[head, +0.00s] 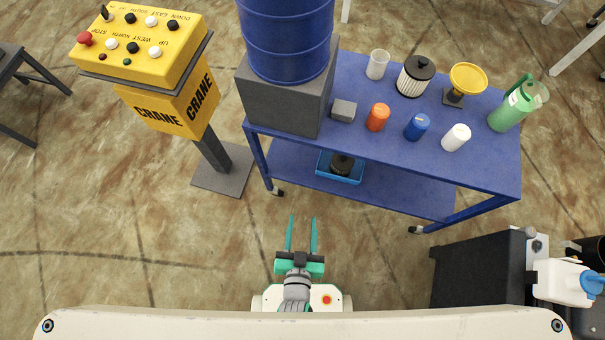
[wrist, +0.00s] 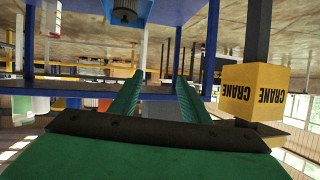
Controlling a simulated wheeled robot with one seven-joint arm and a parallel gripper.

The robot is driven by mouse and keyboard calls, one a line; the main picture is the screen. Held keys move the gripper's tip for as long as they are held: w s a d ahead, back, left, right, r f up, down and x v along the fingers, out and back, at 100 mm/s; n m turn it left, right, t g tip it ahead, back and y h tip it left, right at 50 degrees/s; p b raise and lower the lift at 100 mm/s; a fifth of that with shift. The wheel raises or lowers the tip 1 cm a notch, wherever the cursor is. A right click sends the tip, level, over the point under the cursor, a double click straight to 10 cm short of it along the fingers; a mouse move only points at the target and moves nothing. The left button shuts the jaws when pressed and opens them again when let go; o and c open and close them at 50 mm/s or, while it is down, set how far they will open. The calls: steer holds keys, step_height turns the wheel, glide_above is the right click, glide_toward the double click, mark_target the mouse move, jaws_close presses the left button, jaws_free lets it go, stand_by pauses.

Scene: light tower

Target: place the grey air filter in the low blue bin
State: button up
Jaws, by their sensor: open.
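A filter with pale pleated sides and a dark cap (head: 415,76) stands upright on the blue cart's top, near the back edge. The low blue bin (head: 325,168) sits on the cart's lower shelf; a dark round object (head: 342,163) is in it. In the wrist view, which is upside down, a dark ribbed cylinder (wrist: 124,11) shows beside the blue bin wall (wrist: 160,13). My gripper (head: 302,233) is open and empty, with teal fingers pointing at the cart, in front of the lower shelf and apart from it. Its fingers also show in the wrist view (wrist: 159,80).
The cart top (head: 390,155) holds a blue drum on a grey block, a clear cup, small orange, blue and white containers, a yellow funnel-like piece and a green bottle (head: 515,108). A yellow crane panel (head: 150,45) stands left. A black cabinet (head: 478,268) stands right. Floor before the cart is clear.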

steer(key=s+r+t, duration=0.1)
steer(key=s+r, duration=0.2)
steer(key=r, duration=0.4)
steer(key=s+r+n+y, duration=0.1)
steer(key=s+r, duration=0.2)
steer(key=r, duration=0.5)
steer(key=shift+s+r+n+t, duration=0.3)
steer(key=shift+s+t, duration=0.1)
